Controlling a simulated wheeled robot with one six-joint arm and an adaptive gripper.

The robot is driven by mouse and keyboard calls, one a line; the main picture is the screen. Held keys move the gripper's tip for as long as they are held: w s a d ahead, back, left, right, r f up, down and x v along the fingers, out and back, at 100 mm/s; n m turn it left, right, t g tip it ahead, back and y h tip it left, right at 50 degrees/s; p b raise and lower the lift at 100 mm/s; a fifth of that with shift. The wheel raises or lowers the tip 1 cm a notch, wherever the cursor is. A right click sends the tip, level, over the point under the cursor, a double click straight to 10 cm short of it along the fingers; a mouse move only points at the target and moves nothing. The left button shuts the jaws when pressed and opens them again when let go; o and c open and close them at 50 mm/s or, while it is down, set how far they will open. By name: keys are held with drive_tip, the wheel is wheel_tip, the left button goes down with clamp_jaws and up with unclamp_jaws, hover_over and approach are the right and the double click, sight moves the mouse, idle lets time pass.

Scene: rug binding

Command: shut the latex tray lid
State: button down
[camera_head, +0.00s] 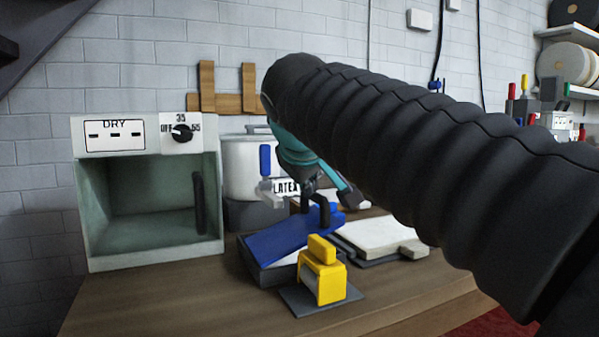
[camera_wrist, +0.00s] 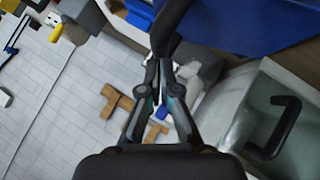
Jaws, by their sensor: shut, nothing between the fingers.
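The blue lid (camera_head: 283,236) of the latex tray lies tilted over the dark grey tray (camera_head: 262,272), with a gap and pale contents showing under its front edge. The lid's blue surface also fills the upper right of the wrist view (camera_wrist: 255,22). A black loop handle (camera_head: 321,212) stands on the lid. My gripper (camera_head: 310,187) is shut and empty, pointing down just above the lid by the handle. In the wrist view my gripper's fingertips (camera_wrist: 158,62) meet close to a black curved part, probably the handle. Whether they touch it I cannot tell.
A yellow device (camera_head: 322,275) on a grey plate stands in front of the tray. The open DRY cabinet (camera_head: 148,210) is at left, a white pot labelled LATEX (camera_head: 242,160) behind. A white slab (camera_head: 380,236) lies right. The bench (camera_head: 160,305) is clear at front left.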

sight(323, 201)
drive_tip(key=f, duration=0.1)
drive_tip(key=d+f+b, duration=0.1)
drive_tip(key=w+d+f, duration=0.1)
drive_tip(key=shift+d+f+b, duration=0.25)
drive_tip(key=shift+b, duration=0.15)
drive_tip(key=shift+d+f, duration=0.2)
drive_tip(key=shift+f, duration=0.35)
drive_tip(key=shift+r, duration=0.1)
